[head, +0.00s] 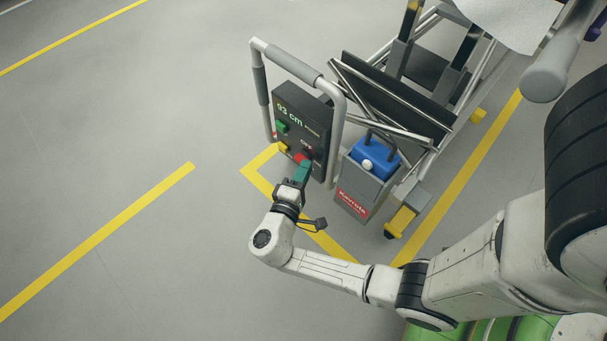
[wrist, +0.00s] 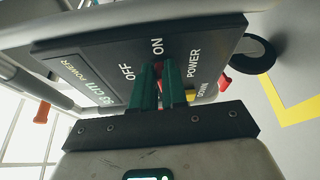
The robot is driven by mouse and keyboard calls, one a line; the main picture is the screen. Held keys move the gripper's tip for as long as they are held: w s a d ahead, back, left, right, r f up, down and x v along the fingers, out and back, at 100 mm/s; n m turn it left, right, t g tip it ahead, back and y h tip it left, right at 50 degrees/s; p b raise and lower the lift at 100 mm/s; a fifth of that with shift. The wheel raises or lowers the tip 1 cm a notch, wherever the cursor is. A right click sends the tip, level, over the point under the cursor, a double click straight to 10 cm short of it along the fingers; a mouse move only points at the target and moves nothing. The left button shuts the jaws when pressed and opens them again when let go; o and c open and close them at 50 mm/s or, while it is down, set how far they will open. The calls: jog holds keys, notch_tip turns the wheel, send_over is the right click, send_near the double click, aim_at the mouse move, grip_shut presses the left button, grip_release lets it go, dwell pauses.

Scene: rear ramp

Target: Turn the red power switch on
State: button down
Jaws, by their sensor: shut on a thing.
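The red power switch (head: 301,157) is low on the face of the dark control panel (head: 291,103). My gripper (head: 303,168) has green fingers and reaches the panel from below, shut on the switch. In the wrist view, my gripper (wrist: 160,75) meets the panel (wrist: 85,60) beside the OFF, ON and POWER lettering. The fingers hide most of the switch there, and I cannot tell which way it is set.
A green button (head: 282,126) and a yellow button (head: 283,147) are close by on the panel. A grey tubular handle frame (head: 290,63) surrounds the panel. A blue-topped box (head: 375,157) stands to the right. Open floor (head: 130,130) lies to the left.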

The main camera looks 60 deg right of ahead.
jog(key=shift+f+m+b, duration=0.2)
jog(key=shift+m+b, duration=0.3)
jog(key=c, duration=1.2)
grip_release()
jog(key=shift+o, duration=0.2)
jog(key=s+a+p, duration=0.1)
jog(key=a, duration=0.9)
jog(key=shift+s+a+p, duration=0.15)
jog(key=shift+a+p, duration=0.25)
